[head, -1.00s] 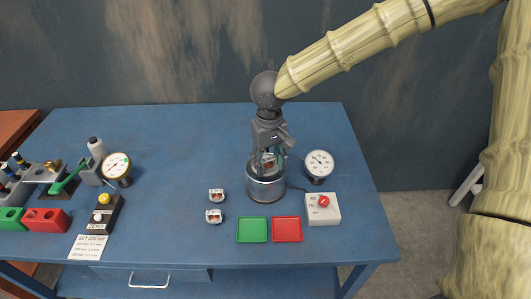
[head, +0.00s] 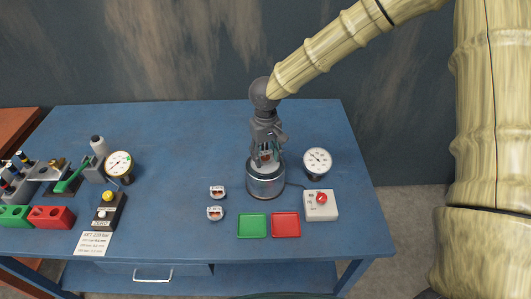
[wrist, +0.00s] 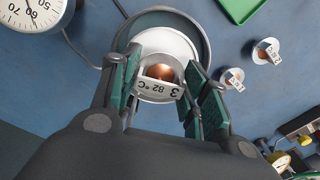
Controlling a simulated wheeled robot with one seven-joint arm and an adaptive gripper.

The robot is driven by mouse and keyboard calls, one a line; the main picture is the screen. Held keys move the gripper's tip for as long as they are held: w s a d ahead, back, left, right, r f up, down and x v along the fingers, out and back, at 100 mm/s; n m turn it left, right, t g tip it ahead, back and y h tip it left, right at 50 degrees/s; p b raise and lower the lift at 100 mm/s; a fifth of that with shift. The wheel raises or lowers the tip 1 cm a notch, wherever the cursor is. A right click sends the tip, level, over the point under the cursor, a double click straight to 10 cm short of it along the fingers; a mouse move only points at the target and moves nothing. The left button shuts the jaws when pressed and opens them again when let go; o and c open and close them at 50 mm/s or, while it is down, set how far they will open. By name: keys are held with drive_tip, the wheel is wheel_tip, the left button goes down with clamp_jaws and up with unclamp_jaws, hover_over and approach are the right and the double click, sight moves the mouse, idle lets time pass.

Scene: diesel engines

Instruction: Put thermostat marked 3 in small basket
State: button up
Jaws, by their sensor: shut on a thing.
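The thermostat marked 3 (wrist: 160,87) shows "3" and "82 °C" upside down on its white label in the wrist view, with a coppery centre behind it. My gripper (wrist: 158,97) is shut on it, with green finger pads at both sides. In the head view, my gripper (head: 266,152) points down at the mouth of the round metal pot (head: 265,184). The pot's grey rim (wrist: 203,25) lies behind the thermostat in the wrist view. I cannot make out a separate small basket, and the pot's inside is partly hidden by my gripper.
Two other thermostats (head: 217,192) (head: 215,213) lie left of the pot. A green tray (head: 252,225) and a red tray (head: 286,225) lie in front. A gauge (head: 317,161) and a control box with a red knob (head: 320,205) stand right. The table's middle left is clear.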

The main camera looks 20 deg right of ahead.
sight(265, 152)
drive_tip(key=o, duration=1)
drive_tip(key=shift+f, duration=0.1)
wheel_tip(265, 152, up, 12)
drive_tip(key=shift+r+b, duration=0.15)
drive_tip(key=shift+b, duration=0.75)
